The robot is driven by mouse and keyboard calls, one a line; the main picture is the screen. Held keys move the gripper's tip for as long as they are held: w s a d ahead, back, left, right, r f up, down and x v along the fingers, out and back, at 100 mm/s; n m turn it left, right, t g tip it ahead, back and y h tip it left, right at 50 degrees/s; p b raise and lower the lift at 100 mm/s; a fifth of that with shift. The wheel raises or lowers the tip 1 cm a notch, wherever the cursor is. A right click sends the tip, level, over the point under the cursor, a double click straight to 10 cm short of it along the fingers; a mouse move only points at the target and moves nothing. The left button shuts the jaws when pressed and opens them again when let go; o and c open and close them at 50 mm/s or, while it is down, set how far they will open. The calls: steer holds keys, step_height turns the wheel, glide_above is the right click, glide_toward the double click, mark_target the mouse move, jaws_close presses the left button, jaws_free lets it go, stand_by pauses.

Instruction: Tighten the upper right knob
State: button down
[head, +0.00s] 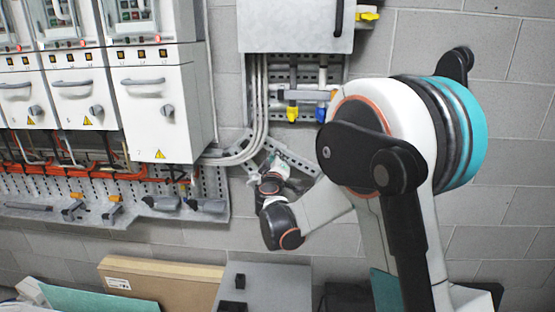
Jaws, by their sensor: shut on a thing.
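My arm reaches in from the right, and its wrist bends up to the grey perforated plate (262,155) on the block wall. My gripper (281,170) is small in the head view, just above the black wrist joint and against the lower part of this plate. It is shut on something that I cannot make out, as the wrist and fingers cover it. I cannot tell which knob is the upper right one. Dark rotary knobs show on the white cabinets, the rightmost knob (167,111) being on the nearest cabinet. A yellow valve handle (292,115) and a blue valve handle (321,112) are above my gripper.
White drive cabinets (152,95) stand at the left. Grey cables (262,105) run down beside the gripper. A grey box (297,25) hangs above. A perforated rail (50,200) holds tools. A cardboard box (170,283) and a grey case (275,285) stand below. Bare wall lies below the plate.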

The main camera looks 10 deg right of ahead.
steer(key=shift+m, duration=1.1)
steer(key=c, duration=1.7)
jaws_free()
steer(key=shift+o, duration=0.2)
steer(key=v, duration=1.2)
